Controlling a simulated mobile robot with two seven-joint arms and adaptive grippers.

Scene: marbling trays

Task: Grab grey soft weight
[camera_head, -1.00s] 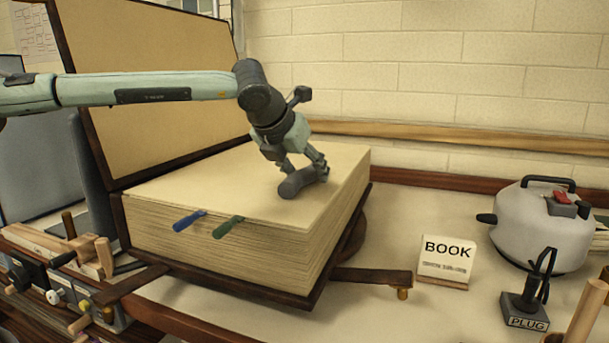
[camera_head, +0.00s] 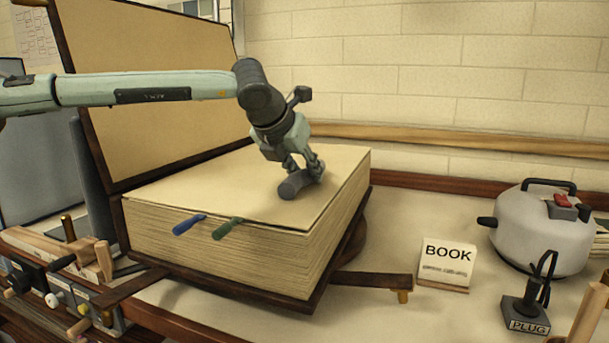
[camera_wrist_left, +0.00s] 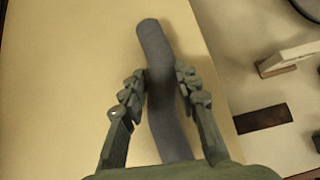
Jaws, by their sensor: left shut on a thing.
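The grey soft weight (camera_head: 292,187) is a dark grey rounded roll lying on the top page of the large open book (camera_head: 220,190). My left gripper (camera_head: 304,173) comes down on it from above, its fingers on either side of the roll. In the left wrist view the weight (camera_wrist_left: 155,45) runs lengthwise between the two fingers of the gripper (camera_wrist_left: 162,88), with its far end sticking out past them. The gripper is shut on the weight. My right gripper is not in view.
A blue tab (camera_head: 188,224) and a green tab (camera_head: 227,228) stick out of the book's front edge. A BOOK sign (camera_head: 447,262), a grey pot (camera_head: 540,230) and a PLUG block (camera_head: 527,313) stand to the right. The book's cover (camera_head: 150,85) stands raised behind.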

